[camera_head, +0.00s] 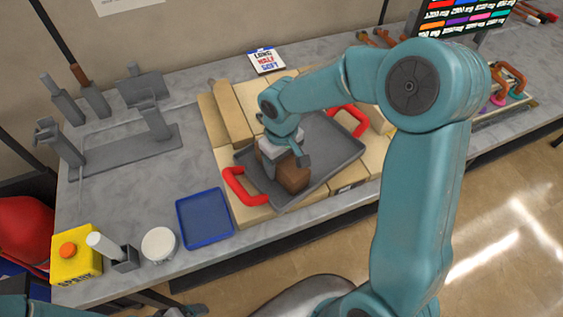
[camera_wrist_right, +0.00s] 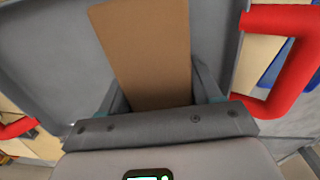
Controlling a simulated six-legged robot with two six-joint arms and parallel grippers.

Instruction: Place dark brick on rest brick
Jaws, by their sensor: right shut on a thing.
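The dark brown brick (camera_head: 293,177) is in my right gripper (camera_head: 284,153), over the grey tray (camera_head: 335,145) with red handles. In the right wrist view the brick (camera_wrist_right: 150,50) stands between the two fingers, with the grey tray behind it. I cannot tell whether the brick touches the tray. Pale bricks (camera_head: 222,158) lie around and under the tray; I cannot tell which one is the rest brick. My left gripper (camera_head: 195,310) shows only in part at the bottom edge, and its jaws are unclear.
A blue tray (camera_head: 205,217), a white round lid (camera_head: 159,245) and a yellow box with an orange button (camera_head: 76,262) stand at the front left. Grey metal fixtures (camera_head: 128,150) stand at the back left. Bare tabletop shows at left.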

